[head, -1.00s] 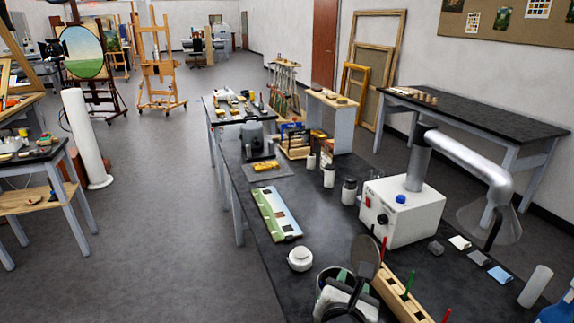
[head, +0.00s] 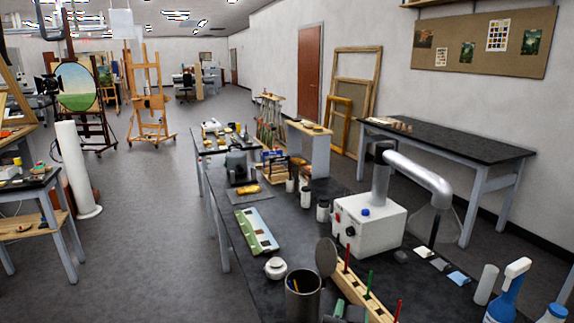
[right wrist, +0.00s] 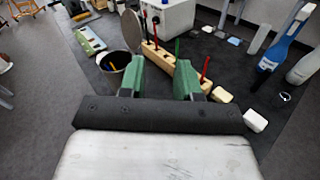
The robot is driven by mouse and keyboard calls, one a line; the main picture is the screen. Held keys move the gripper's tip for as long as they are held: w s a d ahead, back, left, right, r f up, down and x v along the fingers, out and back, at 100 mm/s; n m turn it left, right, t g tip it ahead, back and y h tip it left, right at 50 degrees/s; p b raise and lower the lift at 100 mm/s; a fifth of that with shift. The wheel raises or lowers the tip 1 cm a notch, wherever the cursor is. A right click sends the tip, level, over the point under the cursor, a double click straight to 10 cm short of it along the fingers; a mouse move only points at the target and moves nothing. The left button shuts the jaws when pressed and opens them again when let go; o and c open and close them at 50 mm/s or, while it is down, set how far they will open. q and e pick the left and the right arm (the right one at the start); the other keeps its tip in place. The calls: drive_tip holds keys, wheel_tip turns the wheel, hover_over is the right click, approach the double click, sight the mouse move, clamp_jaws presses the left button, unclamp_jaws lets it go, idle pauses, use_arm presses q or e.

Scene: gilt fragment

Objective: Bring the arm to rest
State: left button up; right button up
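My right gripper (right wrist: 162,70) shows in the right wrist view with two green fingers set apart and nothing between them. In the head view only the tips of the right gripper (head: 346,311) show at the bottom edge, beside a wooden block (head: 364,297) holding coloured sticks. The block (right wrist: 160,55) lies beyond the fingers in the wrist view. A dark pot (head: 303,297) with thin tools in it stands just left of the fingers. My left gripper is in neither view.
The black bench (head: 330,196) carries a white box (head: 370,225) with a silver duct arm, a green-and-white panel (head: 257,231), a white lidded jar (head: 275,268) and a blue spray bottle (head: 508,288). Open grey floor (head: 140,240) lies left of the bench.

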drive_tip(key=s+a+r+n+t+y, duration=0.1)
drive_tip(key=s+r+n+t+y, duration=0.25)
drive_tip(key=n, duration=0.55)
drive_tip(key=s+r+n+t+y, duration=0.2)
drive_tip(key=n+t+y, duration=0.25)
drive_tip(key=n, duration=0.35)
drive_tip(key=s+a+f+n+g+y, duration=0.45)
drive_tip(key=f+n+g+y, duration=0.35)
drive_tip(key=n, duration=1)
drive_tip(key=s+d+f+n+g+h, duration=0.4)
drive_tip(key=s+f+n+g, duration=0.2)
drive_tip(key=f+g, duration=0.3)
drive_tip(key=s+d+f+n+g+h, duration=0.2)
drive_tip(key=s+d+f+g+h, duration=0.2)
drive_tip(key=s+d+f+h, duration=0.45)
wheel_tip(320, 180, down, 28)
drive_tip(key=s+d+g+y+b, duration=0.1)
drive_tip(key=s+d+y+b, duration=0.1)
drive_tip(key=s+d+f+g, duration=0.1)
drive_tip(key=s+d+f, duration=0.2)
drive_tip(key=s+f, duration=1.2)
drive_tip(key=shift+s+f+n+g+h+b, duration=0.3)
drive_tip(key=shift+f+h+b, duration=0.05)
drive_tip(key=shift+f+b, duration=0.1)
